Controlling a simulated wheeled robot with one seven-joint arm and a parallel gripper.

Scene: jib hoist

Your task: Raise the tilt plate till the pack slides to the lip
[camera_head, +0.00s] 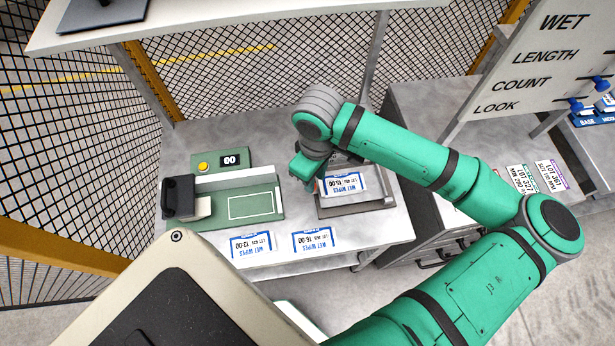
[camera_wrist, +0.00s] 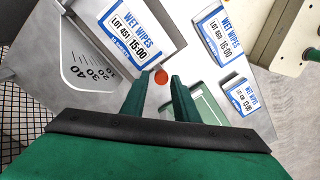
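The tilt plate (camera_head: 371,207) is a grey plate on the right part of the bench. The white and blue wet wipes pack (camera_head: 345,184), marked 15:00, lies on it; the pack also shows at the top of the wrist view (camera_wrist: 134,32). An angle scale (camera_wrist: 88,72) with 20, 30 and 40 is beside the plate. A small orange-red round knob (camera_wrist: 161,77) shows by the plate's edge. My gripper (camera_wrist: 159,82) has its two green fingers apart, with the knob seen between their tips; I cannot tell whether they touch it. In the head view my gripper (camera_head: 312,183) is at the plate's left side.
Two more wipes packs lie at the bench's front, one left (camera_head: 251,246) and one nearer the plate (camera_head: 312,243). A green tray unit (camera_head: 208,218) with a black part stands left, and a box with a yellow button and 00 display (camera_head: 222,161) behind it. Mesh fencing stands behind.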

